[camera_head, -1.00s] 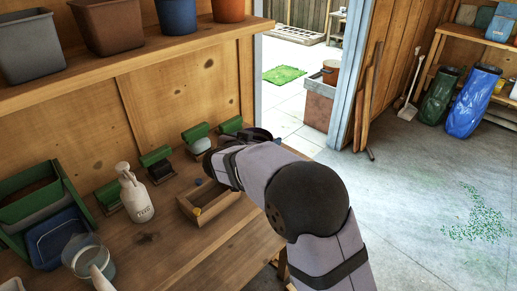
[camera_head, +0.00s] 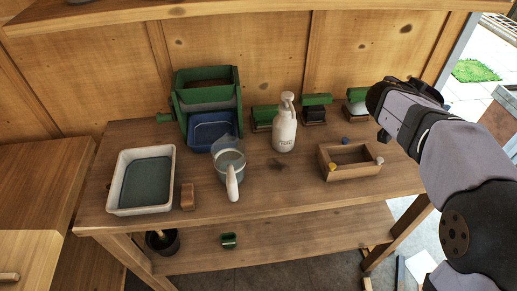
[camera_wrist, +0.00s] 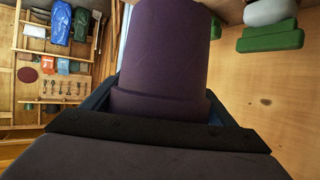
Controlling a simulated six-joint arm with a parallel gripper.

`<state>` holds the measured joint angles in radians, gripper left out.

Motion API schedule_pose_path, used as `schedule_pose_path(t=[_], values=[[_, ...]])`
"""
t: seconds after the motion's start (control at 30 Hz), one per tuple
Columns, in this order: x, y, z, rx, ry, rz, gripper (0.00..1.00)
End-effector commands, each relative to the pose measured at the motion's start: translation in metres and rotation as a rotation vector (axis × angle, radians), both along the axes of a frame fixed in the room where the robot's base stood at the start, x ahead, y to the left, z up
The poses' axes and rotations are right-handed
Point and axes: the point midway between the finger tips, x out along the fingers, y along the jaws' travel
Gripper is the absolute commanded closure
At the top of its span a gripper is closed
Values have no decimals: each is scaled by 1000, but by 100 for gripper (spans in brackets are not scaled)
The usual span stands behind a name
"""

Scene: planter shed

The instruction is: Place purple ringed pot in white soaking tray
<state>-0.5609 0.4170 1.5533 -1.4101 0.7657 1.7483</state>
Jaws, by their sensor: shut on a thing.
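The purple pot (camera_wrist: 163,50) fills the middle of the wrist view. My gripper (camera_wrist: 160,100) is shut on it, with a dark finger along each side. A wider band shows at its near end; whether more rings exist I cannot tell. In the head view my gripper (camera_head: 425,90) is at the right, above the bench's right end, mostly hidden by my wrist; the pot cannot be made out there. The white soaking tray (camera_head: 140,211) stands at the left end of the bench, with dark grey-green contents inside and no pot in it.
A brown block (camera_head: 188,197) stands beside the tray. A clear jug (camera_head: 229,168), white spray bottle (camera_head: 284,130), wooden box (camera_head: 350,173) and green-and-blue stacked bins (camera_head: 211,133) stand between gripper and tray. The shelf (camera_head: 250,18) overhangs the back.

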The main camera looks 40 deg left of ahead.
Motion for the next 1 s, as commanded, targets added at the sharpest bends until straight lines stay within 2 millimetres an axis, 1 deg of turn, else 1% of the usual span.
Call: schedule_pose_path(t=[0.03, 0.07, 0.17, 0.2, 0.27, 0.3, 0.47, 0.5, 0.57, 0.6, 0.67, 0.7, 0.77, 0.8, 0.87, 0.9, 0.97, 1.0], values=[[-2, 17, 12, 2, -4, 47, 47], [-4, 27, 16, 3, -4, 76, 47], [-12, 66, 33, 3, -4, 192, 47], [-16, 83, 39, 3, -4, 242, 47], [-24, 110, 48, 2, -4, 321, 47], [-31, 128, 54, 3, -4, 374, 47], [-64, 196, 76, 4, -3, 583, 47], [-74, 213, 80, 3, -3, 636, 47], [-90, 237, 87, 3, -3, 713, 47], [-101, 252, 91, 2, -2, 764, 47], [-120, 275, 94, 2, -1, 837, 47], [-133, 290, 96, 1, -1, 882, 47], [-156, 311, 95, 1, 0, 936, 47], [-171, 324, 93, -1, 1, 964, 47], [-193, 342, 90, -2, 1, 997, 47], [-208, 353, 88, -2, 1, 1018, 47], [-231, 368, 86, -2, 1, 1050, 47], [-246, 377, 84, -2, 1, 1070, 47]])
